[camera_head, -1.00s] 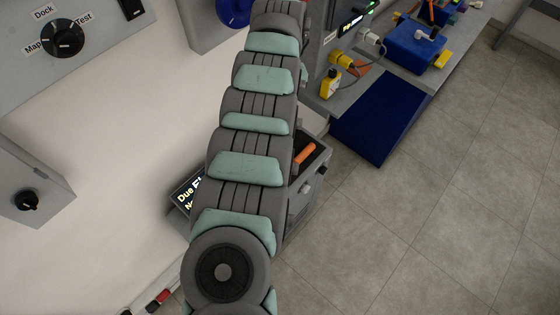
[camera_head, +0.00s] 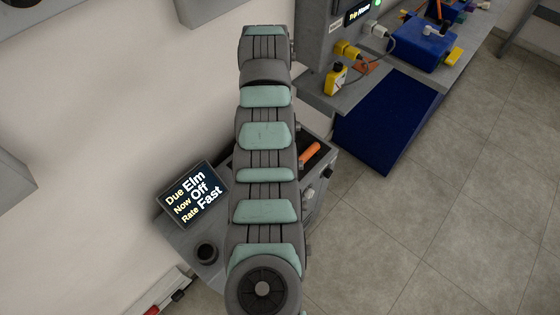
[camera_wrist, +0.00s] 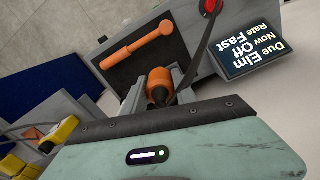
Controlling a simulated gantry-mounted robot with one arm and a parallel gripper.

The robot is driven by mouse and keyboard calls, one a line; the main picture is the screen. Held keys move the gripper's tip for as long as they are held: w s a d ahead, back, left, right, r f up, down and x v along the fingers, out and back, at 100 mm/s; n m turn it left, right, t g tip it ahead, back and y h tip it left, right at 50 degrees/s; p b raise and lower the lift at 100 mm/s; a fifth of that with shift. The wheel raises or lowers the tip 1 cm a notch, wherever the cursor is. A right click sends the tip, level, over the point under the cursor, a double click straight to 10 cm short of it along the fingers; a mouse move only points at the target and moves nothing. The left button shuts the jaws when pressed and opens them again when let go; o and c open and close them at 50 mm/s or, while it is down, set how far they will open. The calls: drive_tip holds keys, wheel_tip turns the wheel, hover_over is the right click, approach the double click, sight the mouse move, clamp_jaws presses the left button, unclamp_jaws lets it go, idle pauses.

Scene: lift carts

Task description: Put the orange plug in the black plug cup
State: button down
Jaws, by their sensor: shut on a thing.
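My gripper (camera_wrist: 162,76) shows in the wrist view, its two grey fingers shut on the orange plug (camera_wrist: 158,86). The plug is held in front of the cart's dark tray; whether it touches anything there cannot be told. In the head view my arm hides the gripper and plug. A round black cup (camera_head: 207,251), which looks like the plug cup, stands on the grey cart top below the display, left of my arm. I cannot make it out in the wrist view.
An orange-handled tool (camera_head: 311,154) lies in the cart's dark tray, also in the wrist view (camera_wrist: 135,46). The display (camera_head: 193,194) reads "Due Elm, Now Off, Rate Fast". A dark cable (camera_wrist: 203,45) crosses the wrist view. A blue panel (camera_head: 387,118) and bench stand upper right; floor lies right.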

drive_tip(key=shift+s+a+f+n+b, duration=0.15)
drive_tip(key=shift+a+f+b, duration=0.15)
drive_tip(key=shift+f, duration=0.3)
drive_tip(key=shift+s+a+f+n+b, duration=0.15)
drive_tip(key=shift+f+b, duration=0.15)
drive_tip(key=shift+f, duration=0.25)
drive_tip(key=shift+f+b, duration=2.75)
drive_tip(key=shift+f, duration=7)
drive_tip(key=shift+f, duration=0.1)
drive_tip(key=c, duration=1.5)
unclamp_jaws()
drive_tip(key=shift+f, duration=0.1)
drive_tip(key=o, duration=0.5)
